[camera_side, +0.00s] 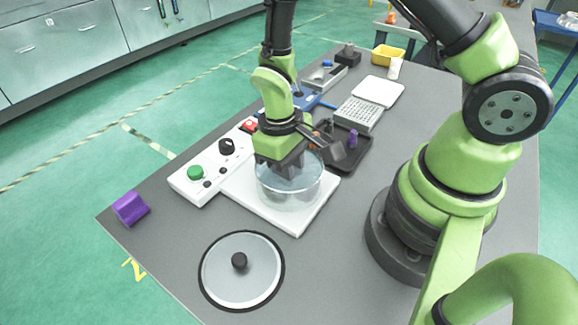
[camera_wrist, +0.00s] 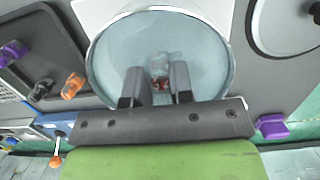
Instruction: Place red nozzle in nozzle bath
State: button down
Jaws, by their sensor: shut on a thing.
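The nozzle bath is a round clear glass bowl (camera_side: 300,186) with bluish liquid, standing on a white plate (camera_side: 272,212); it fills the upper middle of the wrist view (camera_wrist: 205,50). My gripper (camera_side: 284,168) points down into the bowl. Its two fingers (camera_wrist: 158,84) are shut on the red nozzle (camera_wrist: 158,84), which shows as a small reddish piece between the fingertips, inside the bowl's outline. The nozzle is hidden in the side view. I cannot tell whether it touches the bottom.
A round lid (camera_side: 242,270) with a black knob lies in front of the bath. A control box (camera_side: 210,172) stands to the left. A dark tray (camera_side: 350,160) with a purple nozzle (camera_side: 352,138) is behind right. A purple block (camera_side: 130,208) sits at the left edge.

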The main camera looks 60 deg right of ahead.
jog(key=shift+f, duration=0.1)
jog(key=c, duration=1)
grip_release()
notch_tip(320, 180, up, 12)
jog(key=w, duration=0.2)
jog(key=s+d+r+m+t+y, duration=0.1)
jog(key=s+r+m+t, duration=0.3)
jog(key=s+r+t, duration=0.5)
notch_tip(320, 180, up, 6)
jog(key=shift+s+d+r+y, duration=0.15)
jog(key=shift+s+y, duration=0.35)
jog(key=shift+s, duration=0.6)
